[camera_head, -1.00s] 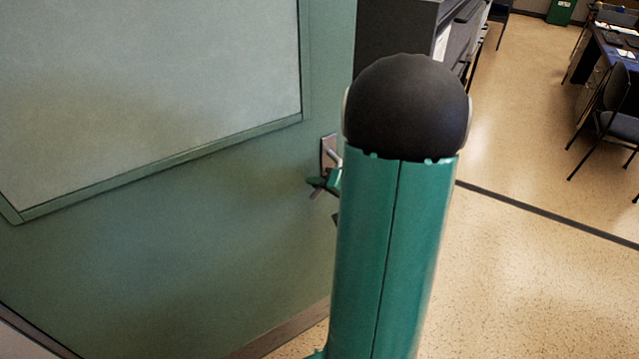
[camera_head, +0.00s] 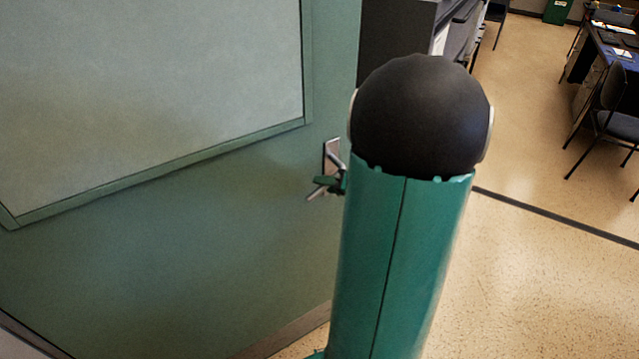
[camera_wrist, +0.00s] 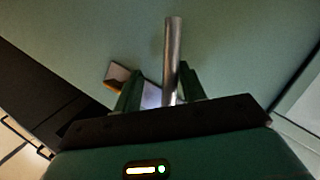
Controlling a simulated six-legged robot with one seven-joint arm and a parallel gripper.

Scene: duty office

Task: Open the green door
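The green door (camera_head: 200,235) with a large pale panel fills the left of the head view. Its metal handle plate (camera_head: 332,152) is near the door's right edge, left of my arm. My gripper (camera_head: 327,185) is at the handle, partly hidden by my green arm. In the wrist view, the handle's round metal bar (camera_wrist: 173,50) passes between the two green fingers of my gripper (camera_wrist: 160,82). The bar lies close to the right finger, and a gap shows on its left. I cannot tell whether the right finger touches it.
Past the door's right edge stands a dark cabinet (camera_head: 395,40). Speckled floor (camera_head: 540,290) with a dark strip (camera_head: 560,215) is clear at right. A chair (camera_head: 615,110) and a desk (camera_head: 605,55) stand at the far right, a green bin (camera_head: 557,10) at the back.

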